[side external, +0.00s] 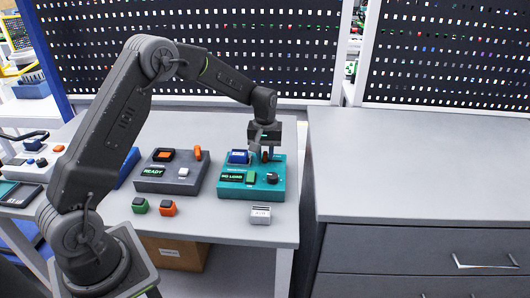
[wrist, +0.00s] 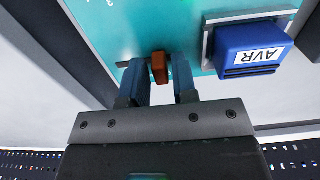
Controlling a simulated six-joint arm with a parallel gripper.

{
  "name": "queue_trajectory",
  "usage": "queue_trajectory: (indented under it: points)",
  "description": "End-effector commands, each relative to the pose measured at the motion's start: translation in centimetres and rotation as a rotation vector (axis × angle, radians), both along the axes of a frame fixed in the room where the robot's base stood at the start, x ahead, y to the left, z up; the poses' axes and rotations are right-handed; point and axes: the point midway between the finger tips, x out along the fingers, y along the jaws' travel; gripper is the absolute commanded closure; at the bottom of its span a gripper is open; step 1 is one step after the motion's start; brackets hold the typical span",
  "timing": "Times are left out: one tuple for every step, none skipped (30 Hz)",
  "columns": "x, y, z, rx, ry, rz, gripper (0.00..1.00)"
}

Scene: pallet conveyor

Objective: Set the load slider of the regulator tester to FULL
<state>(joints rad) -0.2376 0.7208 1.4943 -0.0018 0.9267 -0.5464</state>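The teal regulator tester (side external: 280,187) stands on the grey table. Its small screen (side external: 232,177) reads NO LOAD. A blue block marked AVR sits in a socket on its far left in the side view (side external: 238,156); it also shows in the wrist view (wrist: 250,48). An orange slider knob (wrist: 159,68) stands next to it. My gripper (wrist: 161,75) points down over the tester, with one blue-grey finger on each side of the knob. The fingers are close to the knob; whether they press on it is not clear. The slider's markings are mostly hidden.
A grey device (side external: 185,183) reading READY stands left of the tester.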

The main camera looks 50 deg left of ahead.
Motion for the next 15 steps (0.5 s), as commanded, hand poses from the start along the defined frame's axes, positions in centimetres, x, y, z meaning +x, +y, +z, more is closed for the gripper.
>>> queue_trajectory:
  points:
    - [0.01, 0.01, 0.03, 0.000, 0.000, 0.000, 0.79]
    - [0.01, 0.00, 0.03, 0.000, 0.000, 0.000, 0.82]
    - [0.01, 0.00, 0.04, 0.000, 0.000, 0.000, 0.85]
    - [0.01, 0.01, 0.04, 0.001, -0.001, 0.000, 0.88]
    - [0.01, 0.00, 0.04, 0.001, -0.001, 0.000, 0.91]
    - [0.01, 0.00, 0.04, 0.001, -0.001, 0.000, 0.95]
    - [0.01, 0.00, 0.05, 0.001, -0.001, 0.000, 0.98]
    - [0.01, 0.00, 0.05, 0.001, -0.001, 0.000, 1.00]
    - [0.01, 0.01, 0.05, 0.001, -0.001, 0.000, 1.00]
    - [0.01, 0.01, 0.05, 0.001, -0.001, 0.000, 1.00]
    - [0.01, 0.01, 0.05, 0.001, -0.001, 0.000, 1.00]
    - [0.01, 0.01, 0.06, 0.001, -0.001, 0.000, 1.00]
    - [0.01, 0.01, 0.06, 0.001, -0.001, 0.000, 1.00]
    - [0.01, 0.01, 0.06, 0.001, -0.001, 0.000, 1.00]
    - [0.01, 0.01, 0.06, 0.001, -0.001, 0.000, 1.00]
